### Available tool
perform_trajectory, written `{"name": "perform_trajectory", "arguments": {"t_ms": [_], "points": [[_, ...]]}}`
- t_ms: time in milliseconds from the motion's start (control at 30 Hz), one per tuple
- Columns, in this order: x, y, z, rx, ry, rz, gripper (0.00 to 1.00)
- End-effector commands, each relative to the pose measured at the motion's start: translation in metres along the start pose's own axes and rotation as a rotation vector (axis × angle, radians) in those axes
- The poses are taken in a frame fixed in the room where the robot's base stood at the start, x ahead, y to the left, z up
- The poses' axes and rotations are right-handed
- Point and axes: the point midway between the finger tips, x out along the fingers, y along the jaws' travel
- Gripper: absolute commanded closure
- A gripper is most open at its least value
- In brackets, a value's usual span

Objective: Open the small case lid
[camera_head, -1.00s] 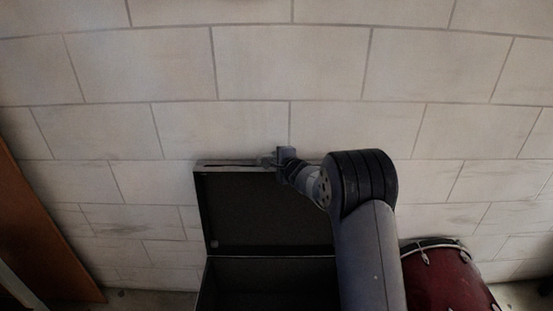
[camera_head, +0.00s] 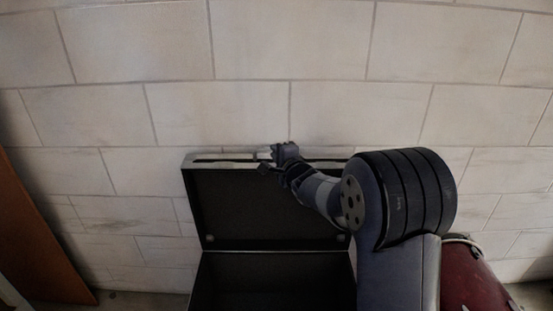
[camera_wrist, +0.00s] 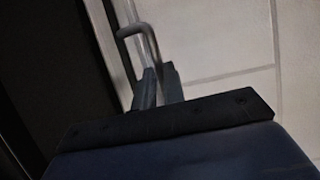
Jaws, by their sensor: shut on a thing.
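The small case (camera_head: 270,256) stands in front of the wall with its lid (camera_head: 250,208) raised, and its dark inside shows in the head view. The lid stands up from the back of the case, its light rim (camera_head: 215,160) at the top. My gripper (camera_head: 270,157) is at the middle of that top rim. In the wrist view my gripper (camera_wrist: 156,85) is shut on the lid's metal handle (camera_wrist: 127,30). The lid's dark inside (camera_wrist: 50,70) fills the left of that view. My arm hides the right side of the case.
A pale block wall (camera_head: 220,110) rises close behind the lid. A red drum (camera_head: 478,283) stands at the right, partly behind my arm. A brown wooden panel (camera_head: 38,245) leans at the far left.

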Motion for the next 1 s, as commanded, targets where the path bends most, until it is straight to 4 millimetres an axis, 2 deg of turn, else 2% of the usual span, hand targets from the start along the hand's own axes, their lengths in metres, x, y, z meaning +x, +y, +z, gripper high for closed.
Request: {"name": "perform_trajectory", "arguments": {"t_ms": [33, 433, 467, 700, 1000], "points": [[-0.0028, 0.0059, 0.0014, -0.002, 0.0, 0.0, 1.0], [-0.0059, 0.0041, 0.002, -0.004, 0.002, -0.005, 1.0], [-0.0059, 0.0042, 0.0019, -0.004, 0.002, -0.005, 0.88], [-0.0058, 0.0029, 0.0018, -0.004, 0.002, -0.007, 0.68], [-0.008, 0.0016, 0.0017, -0.005, 0.002, -0.01, 0.67]]}}
